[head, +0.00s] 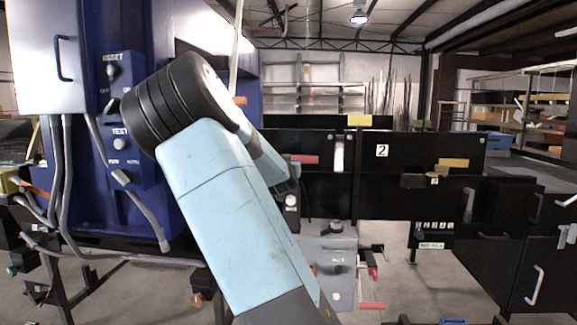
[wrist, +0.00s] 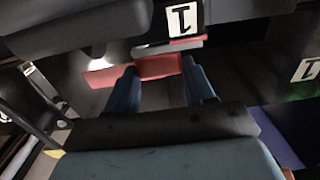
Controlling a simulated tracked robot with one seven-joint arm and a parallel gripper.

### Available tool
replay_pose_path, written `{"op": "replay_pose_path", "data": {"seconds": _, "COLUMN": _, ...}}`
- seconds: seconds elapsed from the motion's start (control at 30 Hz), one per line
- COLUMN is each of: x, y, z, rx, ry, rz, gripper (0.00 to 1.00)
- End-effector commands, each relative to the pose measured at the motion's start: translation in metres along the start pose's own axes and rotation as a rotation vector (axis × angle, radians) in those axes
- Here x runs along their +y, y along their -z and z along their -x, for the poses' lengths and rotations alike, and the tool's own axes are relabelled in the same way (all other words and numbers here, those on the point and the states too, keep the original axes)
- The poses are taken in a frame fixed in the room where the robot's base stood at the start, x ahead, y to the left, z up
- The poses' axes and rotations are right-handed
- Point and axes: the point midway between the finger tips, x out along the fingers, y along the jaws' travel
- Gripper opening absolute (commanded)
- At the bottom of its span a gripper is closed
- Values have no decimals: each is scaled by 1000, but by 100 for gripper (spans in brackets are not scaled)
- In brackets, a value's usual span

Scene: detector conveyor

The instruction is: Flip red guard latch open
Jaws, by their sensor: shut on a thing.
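The red guard latch (wrist: 152,68) is a flat red bar across the upper middle of the wrist view, below a white label marked 1. My gripper (wrist: 158,72) has its two blue fingers apart, shut on the red bar, with its ends between and beyond the fingertips. In the head view, a red bar (head: 303,159) shows on the black guard panel just right of my wrist. My arm hides part of the panel there, and the fingertips are not clear in that view.
The black guard panel (head: 385,200) runs across the middle, with a label marked 2 (head: 382,151) and a yellow piece (head: 453,163). A blue cabinet (head: 120,200) with switches stands at left. A grey box (head: 330,262) with a knob stands below the panel.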

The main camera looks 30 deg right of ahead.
Motion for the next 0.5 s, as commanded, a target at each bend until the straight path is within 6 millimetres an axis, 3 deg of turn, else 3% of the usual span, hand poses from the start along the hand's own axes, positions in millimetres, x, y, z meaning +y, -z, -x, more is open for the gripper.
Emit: {"op": "replay_pose_path", "data": {"seconds": 0.5, "x": 6, "y": 1, "z": 2, "rx": 2, "ry": 163, "rz": -4, "gripper": 23}}
